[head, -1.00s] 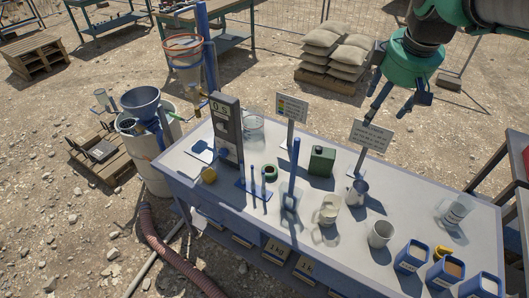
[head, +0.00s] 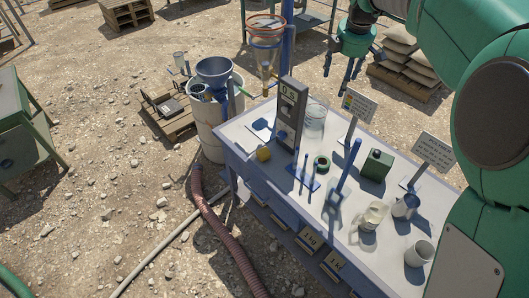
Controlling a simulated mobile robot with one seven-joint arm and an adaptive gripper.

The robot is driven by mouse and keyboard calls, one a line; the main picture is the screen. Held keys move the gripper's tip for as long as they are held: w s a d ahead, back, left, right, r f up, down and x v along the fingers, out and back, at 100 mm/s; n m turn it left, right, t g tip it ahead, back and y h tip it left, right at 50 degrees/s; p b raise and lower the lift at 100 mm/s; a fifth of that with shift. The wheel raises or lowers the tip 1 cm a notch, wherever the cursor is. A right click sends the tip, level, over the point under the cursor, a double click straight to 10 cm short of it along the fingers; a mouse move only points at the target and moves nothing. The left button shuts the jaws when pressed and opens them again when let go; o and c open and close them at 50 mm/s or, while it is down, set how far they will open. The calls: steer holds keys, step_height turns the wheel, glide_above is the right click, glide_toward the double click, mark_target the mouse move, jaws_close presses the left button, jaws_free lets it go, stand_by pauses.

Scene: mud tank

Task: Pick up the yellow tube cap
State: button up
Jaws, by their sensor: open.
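A small rounded yellow thing (head: 263,154) sits near the left edge of the grey-topped bench (head: 305,225), beside the foot of a grey upright instrument. It is too small to tell surely whether it is the tube cap. My gripper (head: 339,78) is open and empty, fingers pointing down. It appears at the upper middle of the head view, above and to the right of the yellow thing and well apart from it.
The grey instrument (head: 290,115) stands close to the yellow thing. A blue stand (head: 306,181), dark green ring (head: 322,163), green can (head: 377,165), signs and cups occupy the bench. A barrel with a funnel (head: 214,68) stands left; a hose (head: 215,225) lies on the ground.

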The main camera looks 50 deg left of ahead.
steer(key=s+a+f+n+p, duration=0.1)
steer(key=s+a+f+n, duration=0.15)
steer(key=a, duration=0.35)
steer(key=s+a+f+n, duration=0.1)
steer(key=a+f+n, duration=0.15)
steer(key=a, duration=0.45)
steer(key=n+g+h+b, duration=0.2)
steer(key=n+b, duration=0.1)
glide_above(263, 150)
step_height(263, 150, down, 30)
steer(key=shift+f+b, duration=0.45)
steer(key=shift+f, duration=3.85)
